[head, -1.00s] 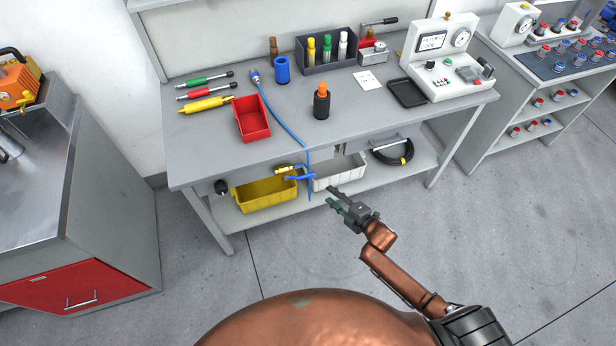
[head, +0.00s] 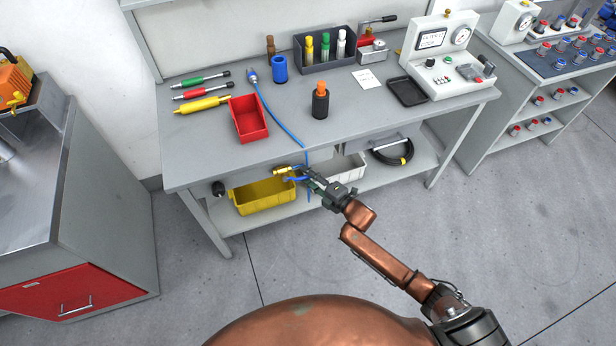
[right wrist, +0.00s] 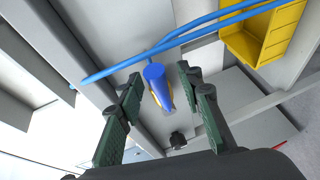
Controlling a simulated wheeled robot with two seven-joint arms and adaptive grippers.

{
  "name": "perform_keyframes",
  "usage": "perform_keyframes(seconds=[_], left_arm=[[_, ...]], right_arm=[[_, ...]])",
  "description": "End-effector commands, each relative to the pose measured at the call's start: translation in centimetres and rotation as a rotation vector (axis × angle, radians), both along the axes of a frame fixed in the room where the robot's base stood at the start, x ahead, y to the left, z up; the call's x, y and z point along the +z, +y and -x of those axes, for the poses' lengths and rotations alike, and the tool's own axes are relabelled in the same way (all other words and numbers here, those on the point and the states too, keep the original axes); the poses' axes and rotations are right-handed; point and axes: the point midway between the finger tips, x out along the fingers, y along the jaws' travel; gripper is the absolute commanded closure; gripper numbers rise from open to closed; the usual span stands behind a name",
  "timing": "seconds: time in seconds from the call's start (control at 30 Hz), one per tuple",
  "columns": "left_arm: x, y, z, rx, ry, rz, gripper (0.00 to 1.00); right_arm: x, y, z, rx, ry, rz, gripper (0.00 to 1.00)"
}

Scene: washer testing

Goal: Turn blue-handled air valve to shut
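The air valve has a brass body (head: 284,170) under the front edge of the workbench, with a blue handle (head: 291,179) just below it, partly hidden by my gripper. My right gripper (head: 311,180) is at the handle's right end, below the bench front. In the right wrist view, the blue handle (right wrist: 157,84) points toward the camera between the two green fingers of the open gripper (right wrist: 160,80). Gaps show on both sides, and I see no contact. A little brass shows behind the handle. My left gripper is in neither view.
A blue hose (head: 285,125) runs over the bench edge (head: 240,163) beside the valve. A yellow bin (head: 262,197) and a white bin (head: 349,167) stand on the lower shelf close by. A black knob (head: 218,188) is left of the yellow bin. The floor in front is clear.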

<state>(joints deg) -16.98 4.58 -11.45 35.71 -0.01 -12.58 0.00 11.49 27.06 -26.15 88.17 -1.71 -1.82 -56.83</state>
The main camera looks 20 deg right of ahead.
Motion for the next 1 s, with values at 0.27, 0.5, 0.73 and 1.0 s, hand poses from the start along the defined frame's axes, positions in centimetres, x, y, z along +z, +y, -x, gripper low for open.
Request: perform_keyframes(seconds=[0.27, 0.5, 0.73, 1.0], left_arm=[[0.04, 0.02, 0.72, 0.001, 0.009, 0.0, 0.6], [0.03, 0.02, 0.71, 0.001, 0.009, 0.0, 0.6], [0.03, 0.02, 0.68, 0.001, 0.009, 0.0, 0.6], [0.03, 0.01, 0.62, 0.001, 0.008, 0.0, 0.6]], right_arm=[[0.03, -0.01, 0.02, 0.0, 0.0, -0.001, 0.76], [0.02, -0.01, 0.02, 0.0, 0.0, -0.001, 0.92], [0.03, -0.02, 0.03, 0.0, 0.0, -0.001, 1.0], [0.02, -0.02, 0.03, 0.0, 0.0, -0.001, 1.0]])
